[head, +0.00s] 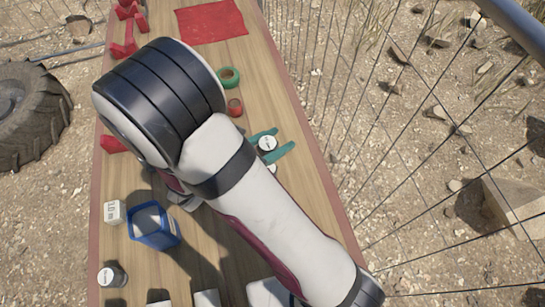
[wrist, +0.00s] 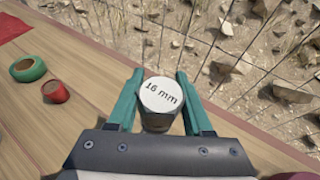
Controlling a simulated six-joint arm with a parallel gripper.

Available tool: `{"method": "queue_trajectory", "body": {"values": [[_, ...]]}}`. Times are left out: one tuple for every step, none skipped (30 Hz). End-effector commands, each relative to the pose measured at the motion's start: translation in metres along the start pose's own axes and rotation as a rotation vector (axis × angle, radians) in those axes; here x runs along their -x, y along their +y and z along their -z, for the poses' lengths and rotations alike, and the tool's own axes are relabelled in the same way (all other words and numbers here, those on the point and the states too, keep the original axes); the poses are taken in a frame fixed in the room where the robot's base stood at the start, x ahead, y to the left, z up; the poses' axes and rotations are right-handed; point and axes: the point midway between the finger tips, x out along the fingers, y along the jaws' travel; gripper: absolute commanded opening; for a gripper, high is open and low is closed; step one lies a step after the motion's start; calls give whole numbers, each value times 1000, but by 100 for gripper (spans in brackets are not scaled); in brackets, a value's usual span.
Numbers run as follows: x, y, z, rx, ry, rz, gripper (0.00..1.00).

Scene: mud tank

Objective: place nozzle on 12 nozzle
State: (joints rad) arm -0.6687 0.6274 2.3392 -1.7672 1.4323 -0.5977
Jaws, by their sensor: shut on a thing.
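My gripper (head: 285,138) has teal fingers and is over the right side of the wooden table. I see no top that reads 12. My arm hides the middle of the table.
A blue open container (head: 152,228) and a white labelled cube (head: 115,211) stand at left. A green ring (head: 228,78) and a red cup (head: 235,107) lie beyond the gripper. A red cloth (head: 210,22) lies at the far end. A wire fence (head: 345,120) runs along the right edge.

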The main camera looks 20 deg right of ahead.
Motion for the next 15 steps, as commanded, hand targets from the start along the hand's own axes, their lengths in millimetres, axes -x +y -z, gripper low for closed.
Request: {"method": "queue_trajectory", "body": {"values": [[-4,0,8,3,-1,2,0],[-7,0,14,3,-1,2,0],[-10,0,24,4,-1,2,0],[-13,0,30,4,-1,2,0],[-15,0,35,4,-1,2,0],[-18,0,40,1,0,2,0],[-18,0,42,0,0,1,0],[-19,0,44,-1,0,1,0],[-20,0,45,-3,0,0,0],[-20,0,44,-3,0,0,0],[-19,0,44,-3,0,0,0],[-19,0,44,-3,0,0,0],[-19,0,44,-3,0,0,0],[-19,0,44,-3,0,0,0],[-20,0,45,-3,0,0,0]]}}
